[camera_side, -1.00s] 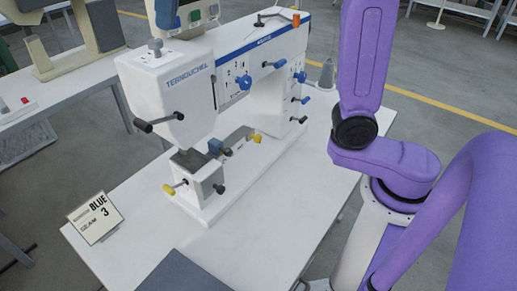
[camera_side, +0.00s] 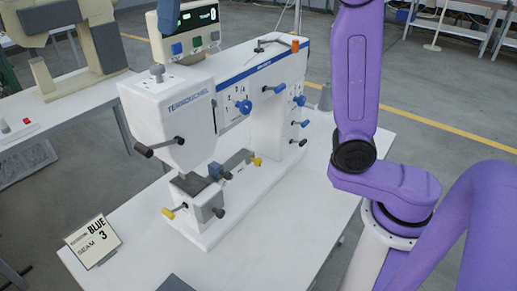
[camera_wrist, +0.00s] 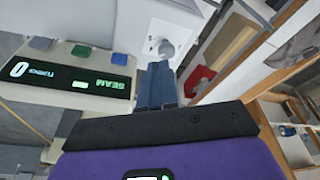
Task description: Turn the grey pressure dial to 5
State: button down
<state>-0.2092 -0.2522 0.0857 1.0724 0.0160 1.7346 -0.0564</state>
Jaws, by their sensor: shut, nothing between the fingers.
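The grey pressure dial (camera_side: 157,72) is a small knob on top of the white machine's head in the side view. It also shows in the wrist view (camera_wrist: 167,47), on a white surface with small markings too fine to read. My gripper (camera_wrist: 160,66) shows in the wrist view with its blue-grey fingers together and nothing between them. Its fingertips appear just below the dial in the picture; I cannot tell the gap from this view.
A card (camera_side: 92,241) reading BLUE, SEAM, 3 stands on the white table. Black, blue and yellow knobs stick out from the machine.

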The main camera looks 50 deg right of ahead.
jog(key=shift+s+d+x, duration=0.15)
jog(key=shift+s+x, duration=0.05)
jog(key=shift+x, duration=0.85)
jog(key=shift+s+d+x, duration=0.1)
jog(key=shift+s+x, duration=0.15)
jog(key=shift+x, duration=0.85)
jog(key=shift+s+d+x, duration=0.15)
jog(key=shift+s+x, duration=0.05)
jog(key=shift+x, duration=0.85)
jog(key=shift+f, duration=0.2)
jog(key=shift+s+a, duration=0.35)
jog(key=shift+a, duration=0.45)
jog(key=shift+s+d+r, duration=0.1)
jog(key=shift+s+d, duration=0.1)
jog(key=shift+s, duration=0.15)
jog(key=v, duration=0.3)
jog(key=w+v, duration=0.1)
jog(key=v, duration=0.1)
jog(key=shift+a+r, duration=0.25)
jog(key=shift+r, duration=0.25)
